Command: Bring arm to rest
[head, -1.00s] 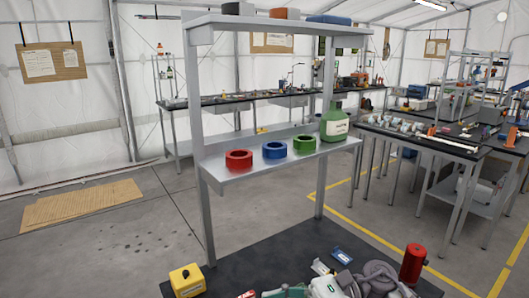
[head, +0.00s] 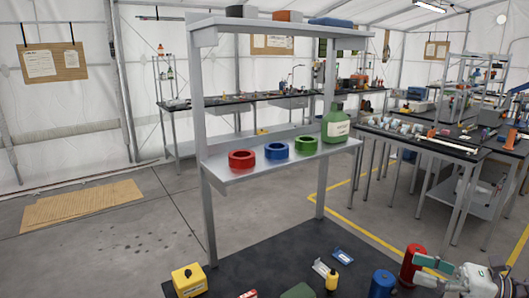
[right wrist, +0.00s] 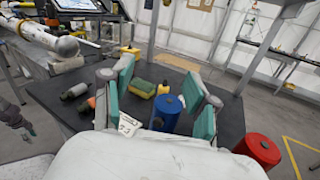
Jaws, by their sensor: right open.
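My right gripper (head: 422,272) is at the lower right of the head view, beside the red cylinder (head: 412,255) and right of the blue cylinder (head: 382,284). Its jaws are apart. In the right wrist view the teal finger pads of my right gripper (right wrist: 160,84) are spread with nothing gripped. Past them stand the blue cylinder (right wrist: 166,113) and a yellow item (right wrist: 163,89); the red cylinder (right wrist: 259,150) is at the right. My left gripper does not show in the head view.
The dark bench top (head: 260,255) holds a yellow box (head: 188,279), a yellow bottle (head: 331,280) and small parts.

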